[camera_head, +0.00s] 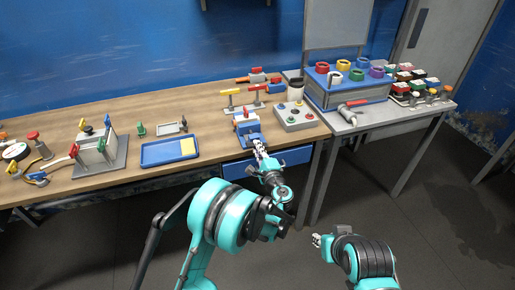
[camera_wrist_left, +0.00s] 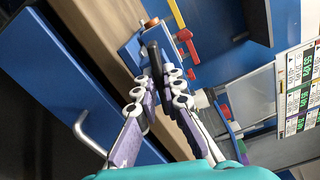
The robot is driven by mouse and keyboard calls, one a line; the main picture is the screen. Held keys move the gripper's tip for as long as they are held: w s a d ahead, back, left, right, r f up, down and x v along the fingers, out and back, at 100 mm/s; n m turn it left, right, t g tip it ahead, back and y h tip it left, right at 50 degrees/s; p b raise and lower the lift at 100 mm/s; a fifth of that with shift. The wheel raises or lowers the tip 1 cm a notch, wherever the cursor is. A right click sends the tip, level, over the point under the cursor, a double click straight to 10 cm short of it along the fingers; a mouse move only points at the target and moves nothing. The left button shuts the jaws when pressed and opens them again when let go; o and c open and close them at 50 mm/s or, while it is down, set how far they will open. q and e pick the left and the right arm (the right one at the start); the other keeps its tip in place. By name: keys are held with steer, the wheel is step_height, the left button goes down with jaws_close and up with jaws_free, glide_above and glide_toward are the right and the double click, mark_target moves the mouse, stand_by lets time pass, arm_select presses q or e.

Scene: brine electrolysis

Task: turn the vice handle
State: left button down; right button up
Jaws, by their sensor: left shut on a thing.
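The blue vice (camera_head: 250,127) sits at the front edge of the wooden bench and also shows in the left wrist view (camera_wrist_left: 129,52). Its dark handle (camera_wrist_left: 154,54) sticks out toward my left gripper (camera_wrist_left: 160,78). That gripper (camera_head: 259,148) is at the vice's front, with its fingertips closed around the handle's near end. The fingers hide part of the handle. My right gripper (camera_head: 318,240) is low over the floor, away from the bench; its fingers are too small to judge.
A grey button box (camera_head: 293,116) stands right of the vice. A blue tray (camera_head: 160,153) lies to the left. A blue drawer (camera_head: 239,168) with a metal pull (camera_wrist_left: 84,130) is below the bench top. A side table (camera_head: 352,124) stands at right.

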stand_by(0.4)
arm_select(q)
steer(key=c, duration=1.6)
jaws_free()
steer(key=shift+c, duration=0.2)
steer(key=v, duration=1.2)
